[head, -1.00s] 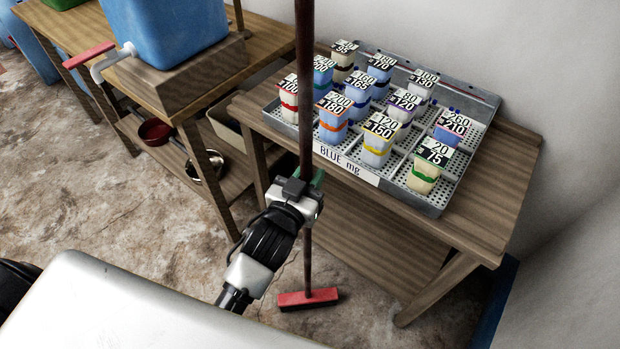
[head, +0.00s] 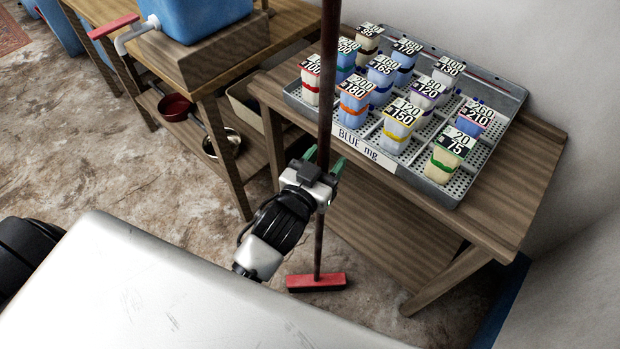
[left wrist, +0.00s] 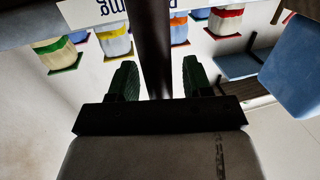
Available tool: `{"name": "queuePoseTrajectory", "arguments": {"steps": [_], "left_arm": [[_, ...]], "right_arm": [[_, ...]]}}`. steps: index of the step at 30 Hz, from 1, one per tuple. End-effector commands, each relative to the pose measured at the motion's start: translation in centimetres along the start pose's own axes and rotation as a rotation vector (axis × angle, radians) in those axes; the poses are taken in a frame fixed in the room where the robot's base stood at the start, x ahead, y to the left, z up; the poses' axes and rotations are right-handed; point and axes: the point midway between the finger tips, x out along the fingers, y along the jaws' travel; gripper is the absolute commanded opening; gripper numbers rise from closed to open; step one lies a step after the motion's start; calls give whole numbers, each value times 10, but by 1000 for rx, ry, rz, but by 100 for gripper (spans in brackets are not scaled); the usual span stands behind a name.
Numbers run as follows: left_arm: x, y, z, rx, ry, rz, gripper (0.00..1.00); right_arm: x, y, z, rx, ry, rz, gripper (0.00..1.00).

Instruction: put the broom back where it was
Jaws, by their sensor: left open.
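The broom stands upright, its dark brown handle (head: 329,70) rising past the front of the tray table and its red head (head: 316,282) on the floor. My left gripper (head: 323,162) is at the handle, below the tray's level, with its green fingers spread. In the left wrist view the dark handle (left wrist: 150,45) passes between the two open fingers (left wrist: 158,78), with a gap showing on each side. My right gripper is not in view.
A perforated metal tray (head: 470,170) with several labelled tubs stands on a wooden table (head: 500,225) just behind the handle. A wooden bench (head: 225,85) with a blue tank (head: 205,20) and red-handled tap (head: 115,25) is at left. Floor to the left is clear.

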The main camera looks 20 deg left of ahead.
Motion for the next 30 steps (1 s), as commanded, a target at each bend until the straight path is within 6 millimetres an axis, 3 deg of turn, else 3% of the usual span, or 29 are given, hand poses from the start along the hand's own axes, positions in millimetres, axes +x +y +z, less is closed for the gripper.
{"name": "queuePoseTrajectory", "arguments": {"steps": [9,15,21,30], "left_arm": [[-65,0,2,-1,-6,0,50],[-96,0,2,0,-5,-1,50],[-110,0,1,1,-3,0,50],[-111,0,3,1,-7,1,50]], "right_arm": [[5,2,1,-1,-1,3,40],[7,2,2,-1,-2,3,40],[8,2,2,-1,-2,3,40],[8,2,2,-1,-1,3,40]]}}
